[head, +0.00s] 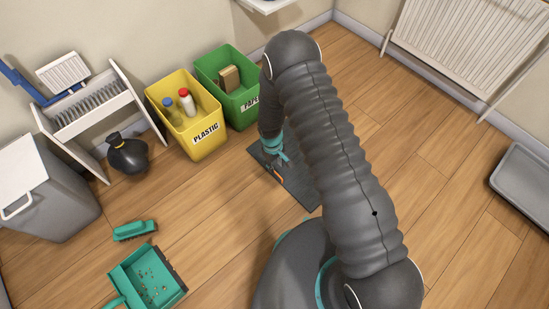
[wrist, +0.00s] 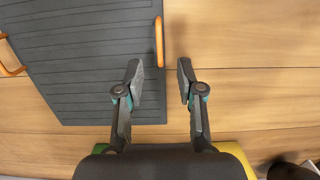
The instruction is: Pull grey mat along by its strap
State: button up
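The dark grey ribbed mat (head: 303,192) lies flat on the wooden floor, partly hidden by my arm in the head view. In the wrist view the mat (wrist: 90,60) fills the left part. An orange strap (wrist: 159,40) runs along its right edge, and a second orange strap (wrist: 8,62) shows at the far left. My gripper (wrist: 159,72) is open and empty, with one finger over the mat and the other over bare floor. The near strap lies between the finger lines, just beyond the tips. In the head view my gripper (head: 279,159) is over the mat.
A yellow PLASTIC bin (head: 206,138) and a green PAPER bin (head: 240,115) stand close behind the mat. A black bag (head: 128,155), teal brush (head: 134,230) and dustpan with crumbs (head: 150,277) are at left. Floor to the right is clear up to a grey tray (head: 522,190).

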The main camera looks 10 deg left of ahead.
aim_at(277, 174)
jog(key=f, duration=0.7)
jog(key=shift+s+d+f, duration=0.15)
jog(key=shift+s+d, duration=0.1)
jog(key=shift+d, duration=0.1)
jog(key=shift+c, duration=0.2)
grip_shut()
